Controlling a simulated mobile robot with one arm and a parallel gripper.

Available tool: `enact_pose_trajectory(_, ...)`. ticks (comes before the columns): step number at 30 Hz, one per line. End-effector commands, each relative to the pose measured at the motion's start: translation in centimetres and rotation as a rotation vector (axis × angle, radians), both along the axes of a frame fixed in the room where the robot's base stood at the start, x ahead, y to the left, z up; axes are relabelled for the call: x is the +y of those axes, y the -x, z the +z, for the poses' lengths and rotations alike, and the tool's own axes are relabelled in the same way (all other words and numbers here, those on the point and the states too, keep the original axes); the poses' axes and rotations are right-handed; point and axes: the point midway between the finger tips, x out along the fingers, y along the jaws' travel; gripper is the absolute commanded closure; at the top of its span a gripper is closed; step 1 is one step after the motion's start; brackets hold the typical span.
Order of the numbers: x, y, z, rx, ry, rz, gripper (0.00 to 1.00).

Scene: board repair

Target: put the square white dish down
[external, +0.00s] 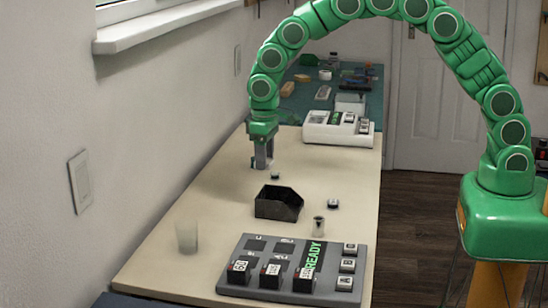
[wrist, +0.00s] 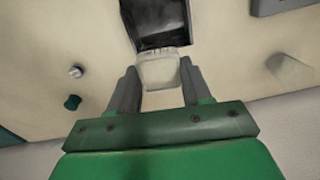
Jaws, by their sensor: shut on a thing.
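The square white dish (wrist: 160,76) sits between the two grey fingers of my gripper (wrist: 158,66) in the wrist view. My gripper is shut on it, one finger at each side. In the external view my gripper (external: 263,158) points down over the far left part of the beige table. The dish cannot be made out clearly there. The gap between the dish and the table top cannot be told.
A black open bin (external: 278,203) stands nearer the camera; it also shows just beyond the dish in the wrist view (wrist: 155,28). A grey board with modules (external: 240,292), a translucent cup (external: 187,237), a metal cylinder (external: 319,227) and a white device (external: 325,133) stand around. Bare table lies left of the bin.

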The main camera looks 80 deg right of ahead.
Motion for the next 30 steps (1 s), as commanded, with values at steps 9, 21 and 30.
enact_pose_trajectory(9, -8.8, 0.0, 0.1, 0.0, 0.0, 0.086, 0.9)
enact_pose_trajectory(21, -11.8, -1.0, -0.5, 0.003, 0.001, 0.123, 0.9)
enact_pose_trajectory(30, -12.2, -4.2, -1.9, 0.0, 0.001, 0.122, 0.9)
